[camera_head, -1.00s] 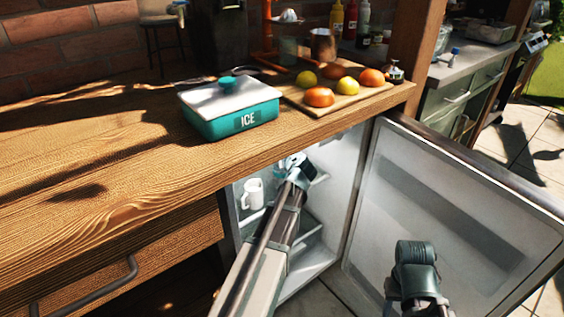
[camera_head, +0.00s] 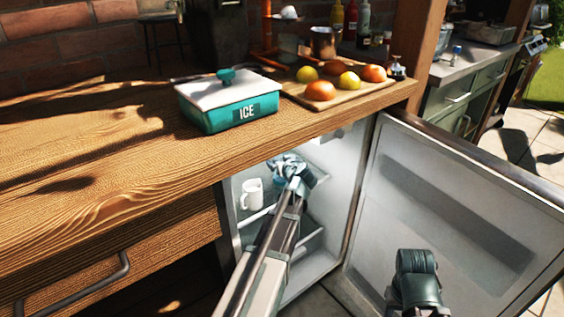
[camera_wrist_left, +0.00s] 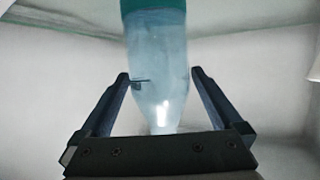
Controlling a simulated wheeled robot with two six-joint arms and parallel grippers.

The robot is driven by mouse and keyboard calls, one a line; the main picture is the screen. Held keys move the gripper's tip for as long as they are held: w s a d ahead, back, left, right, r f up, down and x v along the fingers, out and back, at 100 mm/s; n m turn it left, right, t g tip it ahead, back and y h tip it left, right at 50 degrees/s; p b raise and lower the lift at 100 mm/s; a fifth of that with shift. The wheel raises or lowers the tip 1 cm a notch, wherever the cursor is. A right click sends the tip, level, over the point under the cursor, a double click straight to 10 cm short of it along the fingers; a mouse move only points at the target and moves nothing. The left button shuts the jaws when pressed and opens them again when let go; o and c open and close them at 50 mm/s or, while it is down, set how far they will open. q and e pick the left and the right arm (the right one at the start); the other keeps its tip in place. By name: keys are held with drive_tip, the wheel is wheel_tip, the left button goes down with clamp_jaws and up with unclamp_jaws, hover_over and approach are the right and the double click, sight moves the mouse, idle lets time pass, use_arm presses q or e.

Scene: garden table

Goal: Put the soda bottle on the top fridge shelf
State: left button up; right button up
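The soda bottle (camera_wrist_left: 158,55), clear bluish with a teal band, shows in the left wrist view, its narrow end towards my gripper's palm. My left gripper (camera_wrist_left: 160,78) has one fingertip close on each side of it; whether they press on it is unclear. In the head view my left gripper (camera_head: 293,172) is inside the open fridge (camera_head: 335,180), right of a white mug (camera_head: 252,194) on the upper shelf (camera_head: 256,217). The bottle is not clearly distinguishable there. The fingers of my right gripper are not in view; only part of my right arm shows low right.
The open fridge door (camera_head: 450,220) stands to the right. The wooden counter (camera_head: 120,160) overhangs the fridge and carries a teal ice box (camera_head: 230,103) and a board (camera_head: 340,97) with fruit. A drawer handle (camera_head: 80,288) sticks out at lower left.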

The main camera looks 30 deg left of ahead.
use_arm(q)
drive_tip(key=shift+r, duration=0.1)
drive_tip(key=shift+s+d+r, duration=0.1)
drive_tip(key=shift+s+r, duration=0.05)
drive_tip(key=p+v, duration=0.4)
drive_tip(key=v, duration=0.7)
drive_tip(key=shift+d+p, duration=0.2)
drive_tip(key=shift+p, duration=0.15)
drive_tip(key=shift+s+r, duration=0.1)
drive_tip(key=shift+s, duration=0.05)
drive_tip(key=s+d+f+m+g+h, duration=0.2)
drive_tip(key=s+d+f+m+g, duration=0.1)
drive_tip(key=s+d, duration=0.4)
drive_tip(key=s+d+f+m+g+h, duration=0.3)
drive_tip(key=s+d+f+m, duration=0.2)
drive_tip(key=d, duration=0.7)
drive_tip(key=s+d+f+m+g+h, duration=0.3)
drive_tip(key=s+d+f+m, duration=0.2)
drive_tip(key=s+d, duration=0.4)
drive_tip(key=shift+d+f+g, duration=0.25)
drive_tip(key=shift+d+g, duration=0.05)
drive_tip(key=shift+g, duration=0.1)
drive_tip(key=shift+r, duration=0.1)
